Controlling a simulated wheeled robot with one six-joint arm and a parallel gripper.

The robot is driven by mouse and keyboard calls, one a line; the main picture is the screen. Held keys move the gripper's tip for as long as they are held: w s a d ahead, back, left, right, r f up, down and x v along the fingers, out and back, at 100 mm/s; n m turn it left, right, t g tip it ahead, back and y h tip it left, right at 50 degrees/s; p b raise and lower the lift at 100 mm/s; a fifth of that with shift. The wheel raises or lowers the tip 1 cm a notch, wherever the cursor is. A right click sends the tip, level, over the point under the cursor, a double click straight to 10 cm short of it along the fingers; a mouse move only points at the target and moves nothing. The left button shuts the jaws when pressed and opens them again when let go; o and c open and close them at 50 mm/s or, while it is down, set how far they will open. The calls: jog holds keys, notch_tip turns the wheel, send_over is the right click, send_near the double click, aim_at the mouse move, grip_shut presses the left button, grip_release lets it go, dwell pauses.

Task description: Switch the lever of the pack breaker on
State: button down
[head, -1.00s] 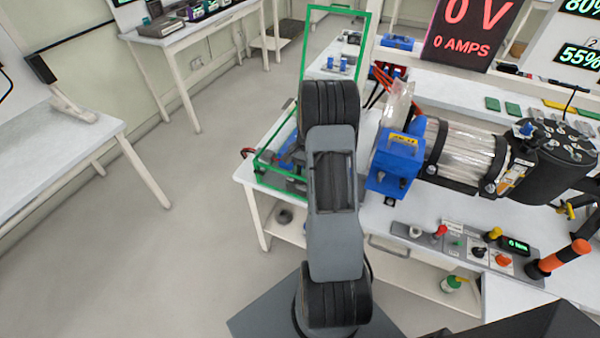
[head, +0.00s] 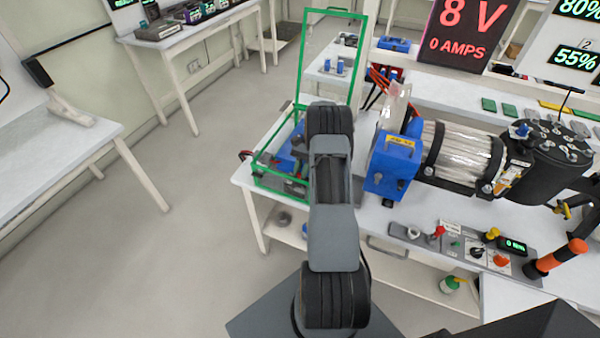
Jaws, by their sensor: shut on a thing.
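A green-framed guard box (head: 259,171) with its frame lid raised stands at the left end of the bench. Blue and grey parts (head: 288,158) sit inside it, partly covered by my arm. I cannot make out the pack breaker or its lever among them. My arm reaches up the middle of the head view to the right side of this box. My gripper is hidden behind the arm's far joint, so its contact with the lever cannot be seen. A large display (head: 468,30) behind the bench reads 8 V and 0 AMPS.
A blue block (head: 393,166) and a clear-wrapped cylinder (head: 462,150) stand right of my arm. A control strip with a red knob (head: 439,232) and an orange-black handle (head: 562,258) lie along the front edge. Open floor is on the left.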

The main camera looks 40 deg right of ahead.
dwell(0.4)
jog(key=c, duration=1.1)
grip_release()
